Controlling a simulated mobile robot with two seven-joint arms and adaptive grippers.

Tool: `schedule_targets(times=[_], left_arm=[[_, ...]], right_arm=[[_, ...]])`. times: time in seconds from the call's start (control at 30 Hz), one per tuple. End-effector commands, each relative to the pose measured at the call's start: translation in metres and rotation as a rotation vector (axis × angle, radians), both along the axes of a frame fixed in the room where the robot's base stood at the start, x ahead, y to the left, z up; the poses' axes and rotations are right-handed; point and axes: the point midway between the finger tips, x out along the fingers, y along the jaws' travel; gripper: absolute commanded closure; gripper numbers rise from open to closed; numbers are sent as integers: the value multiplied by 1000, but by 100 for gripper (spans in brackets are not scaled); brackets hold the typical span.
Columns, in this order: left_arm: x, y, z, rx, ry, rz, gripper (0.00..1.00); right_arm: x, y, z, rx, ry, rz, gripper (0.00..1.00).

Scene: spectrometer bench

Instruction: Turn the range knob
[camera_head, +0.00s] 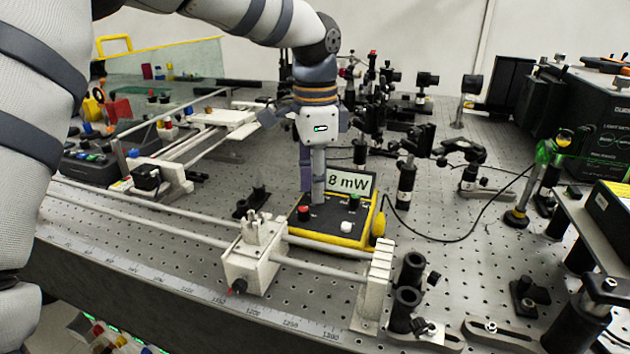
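A yellow and black power meter (328,238) stands on the bench with a lit display (349,183) on which "8 mW" shows. My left gripper (317,197) points down over the meter's panel, left of the display. Its fingertips are at or just above the panel and hide part of it. I cannot make out the range knob or whether the fingers hold anything. My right gripper is out of view.
White rails (190,213) with a white carriage (252,258) run in front of the meter. Black post holders (405,300) stand at front right. Optics mounts (405,185) and a black cable (440,238) lie to the right.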

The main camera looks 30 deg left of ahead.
Motion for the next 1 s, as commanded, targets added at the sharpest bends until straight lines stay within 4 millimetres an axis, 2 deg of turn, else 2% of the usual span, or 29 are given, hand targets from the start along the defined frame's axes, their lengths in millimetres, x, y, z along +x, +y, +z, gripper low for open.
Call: schedule_targets(times=[0.2, 0.23, 0.3, 0.33, 0.67, 1.0], left_arm=[[0, 0, -1, 0, 0, 0, 76], [0, 0, -1, -1, 1, 0, 81], [0, 0, -1, 1, 1, 0, 97], [0, 0, -1, 0, 0, 0, 100], [0, 0, 0, 1, 0, 21, 100], [0, 0, 1, 3, -1, 224, 100]], right_arm=[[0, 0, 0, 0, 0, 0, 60], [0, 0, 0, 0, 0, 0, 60], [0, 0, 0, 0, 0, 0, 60], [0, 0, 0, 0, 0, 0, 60], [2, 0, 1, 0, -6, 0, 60], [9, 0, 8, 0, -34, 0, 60]])
